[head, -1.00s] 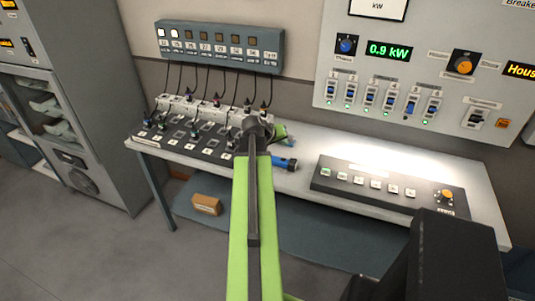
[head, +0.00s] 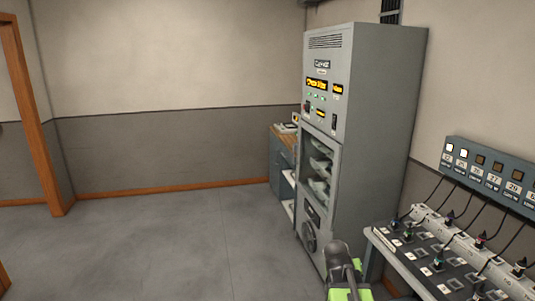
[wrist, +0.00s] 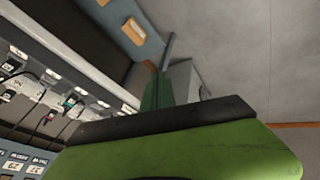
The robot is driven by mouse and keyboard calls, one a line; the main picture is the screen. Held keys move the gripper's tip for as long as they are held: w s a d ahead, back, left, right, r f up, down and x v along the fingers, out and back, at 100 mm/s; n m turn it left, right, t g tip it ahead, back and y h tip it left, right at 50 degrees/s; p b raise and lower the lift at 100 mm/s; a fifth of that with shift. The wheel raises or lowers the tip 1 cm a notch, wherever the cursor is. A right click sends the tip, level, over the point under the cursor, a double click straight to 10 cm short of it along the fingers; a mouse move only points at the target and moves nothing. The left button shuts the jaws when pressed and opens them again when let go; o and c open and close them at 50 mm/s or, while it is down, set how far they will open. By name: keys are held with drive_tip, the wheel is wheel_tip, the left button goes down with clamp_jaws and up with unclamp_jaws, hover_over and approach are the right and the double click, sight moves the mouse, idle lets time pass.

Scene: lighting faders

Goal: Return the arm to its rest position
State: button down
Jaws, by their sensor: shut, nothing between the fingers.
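My arm shows at the bottom of the head view as a dark joint with bright green sides (head: 345,275), in front of the grey cabinet's foot and left of the fader desk. My gripper (wrist: 165,128) fills the lower part of the wrist view as a large green body with a dark edge. It is shut, with nothing held. Its fingertips are not clearly visible, and the head view does not show them.
The fader desk (head: 430,265) with plugs and cables stands on a table at right, below a wall panel (head: 490,175). A tall grey cabinet (head: 365,130) stands beside it. Open floor (head: 180,240) lies left.

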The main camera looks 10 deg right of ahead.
drive_tip(key=a+f+n+y, duration=0.2)
drive_tip(key=a, duration=1.3)
drive_tip(key=s+a+f+n+g+y, duration=0.1)
drive_tip(key=s+a+g+y, duration=0.2)
drive_tip(key=s+a, duration=0.5)
drive_tip(key=shift+a+f+g, duration=0.2)
drive_tip(key=shift+a+g, duration=0.1)
drive_tip(key=shift+a, duration=0.2)
drive_tip(key=shift+d, duration=0.1)
